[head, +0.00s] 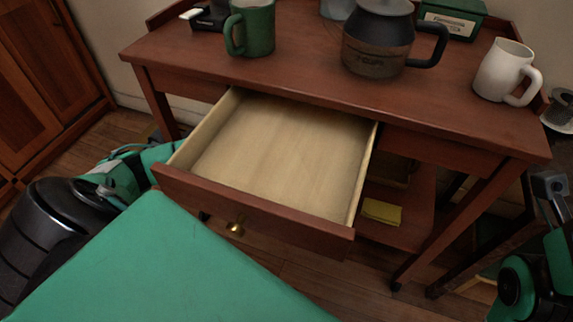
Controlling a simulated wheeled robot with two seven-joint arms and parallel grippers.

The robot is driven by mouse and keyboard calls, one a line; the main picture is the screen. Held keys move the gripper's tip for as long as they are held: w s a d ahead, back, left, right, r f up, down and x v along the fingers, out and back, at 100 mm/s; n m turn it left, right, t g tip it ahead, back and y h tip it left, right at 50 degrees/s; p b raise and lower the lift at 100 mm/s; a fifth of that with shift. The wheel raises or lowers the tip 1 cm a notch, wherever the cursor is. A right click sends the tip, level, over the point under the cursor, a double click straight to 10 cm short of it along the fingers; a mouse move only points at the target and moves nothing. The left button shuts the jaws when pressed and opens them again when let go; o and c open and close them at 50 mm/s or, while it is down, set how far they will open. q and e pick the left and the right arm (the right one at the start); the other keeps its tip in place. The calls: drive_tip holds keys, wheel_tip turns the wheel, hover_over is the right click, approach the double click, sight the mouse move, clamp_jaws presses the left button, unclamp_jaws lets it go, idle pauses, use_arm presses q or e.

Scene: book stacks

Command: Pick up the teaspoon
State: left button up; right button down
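No teaspoon can be made out in the head view. The drawer (285,150) of the wooden table is pulled open, and its pale inside looks empty. Its front has a brass knob (236,228). My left arm comes in from the left and passes behind the drawer's left front corner; its gripper is hidden there or by my green body. Parts of my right arm show at the lower right edge, but its gripper cannot be made out.
On the tabletop (290,75) stand a green mug (254,30), a dark pot with a black handle (376,42), a white mug (502,70) and a green box (455,17). A yellow cloth-like item (381,212) lies on the lower shelf. A cabinet (45,75) stands at left.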

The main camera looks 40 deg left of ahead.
use_arm(q)
drive_tip(key=shift+w+f, duration=0.15)
drive_tip(key=shift+f, duration=0.25)
clamp_jaws()
drive_tip(key=shift+r, duration=0.15)
